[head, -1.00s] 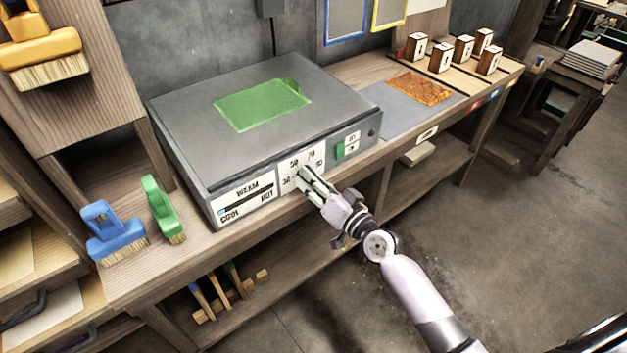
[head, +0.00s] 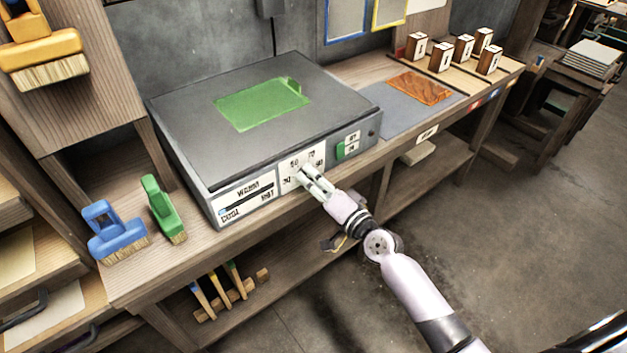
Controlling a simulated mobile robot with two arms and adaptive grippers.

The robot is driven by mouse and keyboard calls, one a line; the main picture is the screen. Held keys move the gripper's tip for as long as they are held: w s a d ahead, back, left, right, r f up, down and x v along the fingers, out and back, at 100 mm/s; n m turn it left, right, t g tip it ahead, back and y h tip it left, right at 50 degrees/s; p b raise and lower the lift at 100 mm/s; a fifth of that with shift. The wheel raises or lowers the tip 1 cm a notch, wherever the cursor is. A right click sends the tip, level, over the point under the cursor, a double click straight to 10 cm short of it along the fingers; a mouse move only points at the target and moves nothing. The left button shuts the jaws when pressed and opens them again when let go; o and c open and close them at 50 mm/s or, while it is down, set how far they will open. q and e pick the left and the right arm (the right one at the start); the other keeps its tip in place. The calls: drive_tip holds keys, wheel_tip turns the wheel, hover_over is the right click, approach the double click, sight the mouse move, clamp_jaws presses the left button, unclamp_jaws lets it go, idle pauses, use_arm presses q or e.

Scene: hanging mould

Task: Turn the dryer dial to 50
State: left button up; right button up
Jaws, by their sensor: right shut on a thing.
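The dryer (head: 240,95) is a grey box on the wooden bench, with a green patch on its lid. Its front has a white dial plate with numbers (head: 316,157) around the dial. My right gripper (head: 304,174) is at this plate, shut on the dial. The fingers hide most of the dial, so I cannot read where it points. A white "warm, cool, hot" panel (head: 246,196) is left of the plate, and a green switch (head: 340,151) is right of it. My left gripper is not in view.
A blue brush (head: 113,232) and a green brush (head: 163,207) stand left of the dryer. A grey mat with an orange sheet (head: 421,88) and several wooden blocks (head: 464,48) lie to the right. The floor in front is clear.

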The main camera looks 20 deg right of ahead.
drive_tip(key=shift+r, duration=0.1)
drive_tip(key=o, duration=1.2)
drive_tip(key=v, duration=1.2)
